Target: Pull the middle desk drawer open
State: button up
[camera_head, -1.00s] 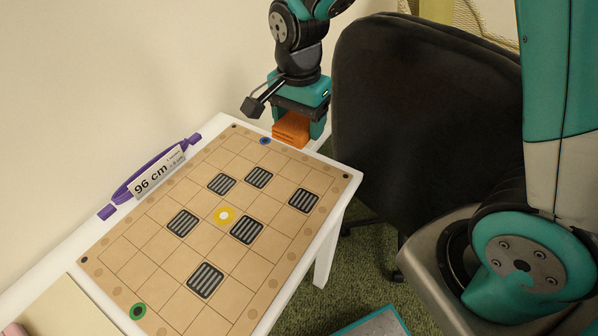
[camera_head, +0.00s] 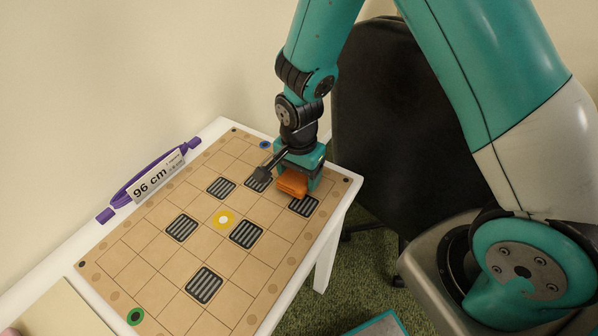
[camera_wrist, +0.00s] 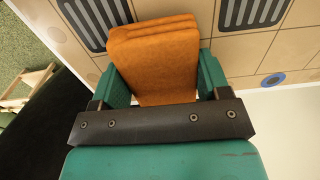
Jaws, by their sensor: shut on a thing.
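No desk drawer shows in either view. My gripper (camera_head: 297,186) is over the far right part of a board on a white table. It is shut on an orange block (camera_head: 291,186), which looks soft like a folded cloth or sponge. In the wrist view the orange block (camera_wrist: 155,60) sits between the two teal fingers (camera_wrist: 160,85). The block is at or just above the board; I cannot tell if it touches.
A purple-handled "96 cm" sign (camera_head: 157,178) lies along the wall side. A black chair (camera_head: 375,130) stands right of the white table (camera_head: 325,262).

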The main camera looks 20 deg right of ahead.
jog(key=shift+f, duration=0.25)
jog(key=o, duration=0.9)
jog(key=shift+b, duration=0.3)
